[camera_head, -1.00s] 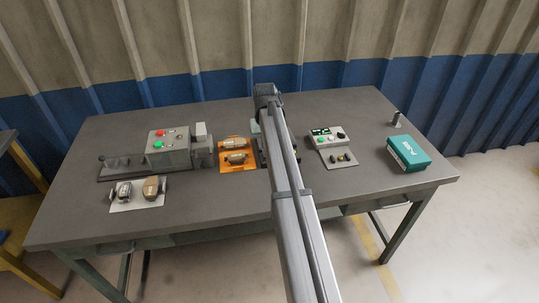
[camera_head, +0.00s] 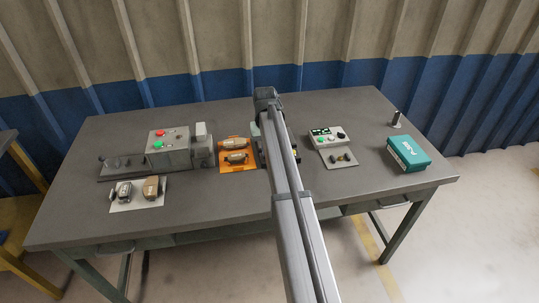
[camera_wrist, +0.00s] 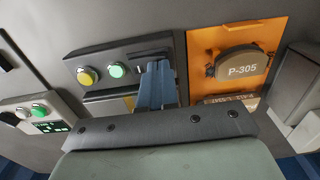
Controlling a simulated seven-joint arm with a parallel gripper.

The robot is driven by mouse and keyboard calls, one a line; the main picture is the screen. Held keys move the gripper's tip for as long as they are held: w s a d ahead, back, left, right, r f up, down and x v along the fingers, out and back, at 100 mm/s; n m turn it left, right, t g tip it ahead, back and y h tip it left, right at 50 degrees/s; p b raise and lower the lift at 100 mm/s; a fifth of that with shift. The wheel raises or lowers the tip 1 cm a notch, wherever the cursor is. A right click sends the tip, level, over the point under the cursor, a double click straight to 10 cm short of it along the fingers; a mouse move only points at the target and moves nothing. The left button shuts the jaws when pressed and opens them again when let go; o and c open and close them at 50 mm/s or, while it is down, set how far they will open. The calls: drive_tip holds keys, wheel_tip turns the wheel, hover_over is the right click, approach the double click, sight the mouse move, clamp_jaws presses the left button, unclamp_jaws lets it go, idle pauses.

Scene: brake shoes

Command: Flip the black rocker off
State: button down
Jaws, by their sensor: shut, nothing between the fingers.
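In the wrist view my gripper (camera_wrist: 158,68) is shut and empty, its blue-grey fingers together over a grey control panel (camera_wrist: 110,62). The panel has a yellow button (camera_wrist: 87,76) and a green button (camera_wrist: 118,70). Dark slot-like parts (camera_wrist: 148,50) lie close by the fingertips. I cannot tell which of them is the black rocker or which way it is set; the fingers may cover it. Whether the fingertips touch the panel is unclear. In the head view my arm hides the gripper and most of this panel.
An orange plate (camera_wrist: 200,45) with a brake part marked P-305 (camera_wrist: 242,70) lies right of the panel in the wrist view. A display box (camera_head: 325,135), teal box (camera_head: 408,153) and grey button box (camera_head: 168,150) stand on the table (camera_head: 220,205). The front middle is clear.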

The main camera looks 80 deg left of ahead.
drive_tip(key=shift+f, duration=0.25)
drive_tip(key=shift+r, duration=3.55)
